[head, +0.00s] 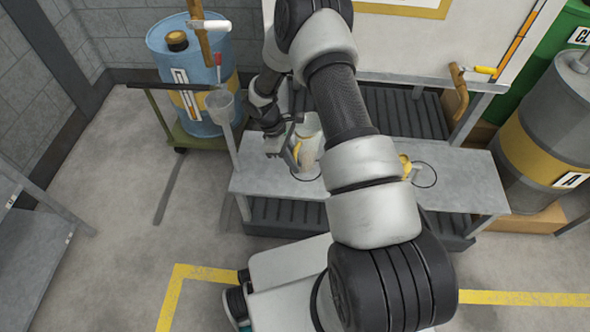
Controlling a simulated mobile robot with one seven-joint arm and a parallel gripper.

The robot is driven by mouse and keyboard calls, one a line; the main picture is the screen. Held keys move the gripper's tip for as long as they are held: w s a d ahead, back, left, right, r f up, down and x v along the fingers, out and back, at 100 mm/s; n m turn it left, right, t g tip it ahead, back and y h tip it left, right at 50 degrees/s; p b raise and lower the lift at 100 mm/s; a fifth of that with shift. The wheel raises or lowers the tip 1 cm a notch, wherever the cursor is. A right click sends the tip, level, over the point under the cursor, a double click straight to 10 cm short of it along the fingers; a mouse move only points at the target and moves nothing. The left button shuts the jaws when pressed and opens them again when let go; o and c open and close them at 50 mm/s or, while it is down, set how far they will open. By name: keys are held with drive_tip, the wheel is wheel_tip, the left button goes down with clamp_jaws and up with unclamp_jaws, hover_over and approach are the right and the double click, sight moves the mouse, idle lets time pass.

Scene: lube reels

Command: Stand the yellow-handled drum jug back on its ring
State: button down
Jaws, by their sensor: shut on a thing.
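A pale jug (310,148) with a yellow handle (297,150) is upright, or nearly so, over the left part of the grey bench (262,180). My gripper (289,147) is at its left side, shut on the handle. A thin dark ring (308,177) shows on the bench top just under the jug. I cannot tell whether the jug's base touches the bench. A second dark ring outline (432,176) is on the bench farther right. A small yellow thing (405,166) beside it is mostly hidden by my arm.
A blue drum (190,95) on a trolley (163,122) stands at the back left. A grey drum (550,130) with a yellow band and a green drum (562,50) stand at the right. A grey table (35,255) is at the left edge. Open floor lies between.

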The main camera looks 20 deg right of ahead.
drive_tip(key=shift+f+b, duration=0.4)
drive_tip(key=shift+f, duration=1.35)
drive_tip(key=shift+f, duration=0.2)
drive_tip(key=c, duration=1.8)
unclamp_jaws()
drive_tip(key=shift+o, duration=0.2)
drive_tip(key=p+v, duration=0.2)
drive_tip(key=v, duration=1)
drive_tip(key=shift+r+p, duration=0.15)
drive_tip(key=shift+p, duration=0.25)
drive_tip(key=shift+s, duration=0.1)
